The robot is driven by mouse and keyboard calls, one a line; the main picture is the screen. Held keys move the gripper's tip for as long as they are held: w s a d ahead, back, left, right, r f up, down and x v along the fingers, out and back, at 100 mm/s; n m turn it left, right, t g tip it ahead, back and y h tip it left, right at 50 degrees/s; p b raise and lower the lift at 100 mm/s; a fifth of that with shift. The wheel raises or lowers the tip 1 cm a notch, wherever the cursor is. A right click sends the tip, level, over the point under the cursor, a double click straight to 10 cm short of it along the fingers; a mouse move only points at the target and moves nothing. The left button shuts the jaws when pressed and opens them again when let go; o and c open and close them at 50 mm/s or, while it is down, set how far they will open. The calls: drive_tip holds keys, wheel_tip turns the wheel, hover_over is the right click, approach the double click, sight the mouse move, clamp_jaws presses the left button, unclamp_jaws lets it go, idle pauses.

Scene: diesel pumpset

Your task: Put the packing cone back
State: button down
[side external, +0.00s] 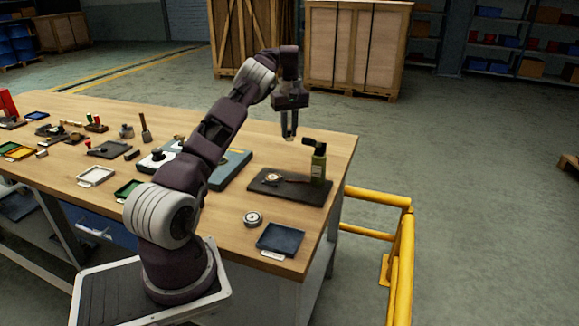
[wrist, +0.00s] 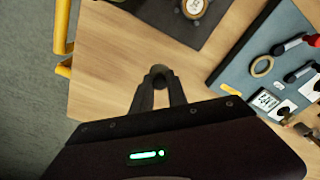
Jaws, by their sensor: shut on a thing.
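My gripper (side external: 289,135) is raised above the far right part of the table in the side view. In the wrist view its fingertips (wrist: 159,76) are closed on a small dark grey rounded piece (wrist: 158,70), which looks like the packing cone. The fingers hide much of it, and in the side view it is too small to make out. A blue-grey board (side external: 236,165) with fittings lies left of my gripper, partly behind my arm. In the wrist view the board (wrist: 245,65) is at the right, with a brass-coloured ring (wrist: 262,66) and several dark and red-handled parts.
A metal disc (side external: 252,219) and a blue tray (side external: 280,239) are nearer. A yellow rail (side external: 403,255) stands beyond the right edge. Bare wood shows below the gripper in the wrist view.

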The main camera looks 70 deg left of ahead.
drive_tip(key=f, duration=1)
drive_tip(key=shift+w, duration=0.25)
drive_tip(key=shift+f, duration=0.1)
drive_tip(key=c, duration=1.3)
unclamp_jaws()
drive_tip(key=shift+f, duration=0.1)
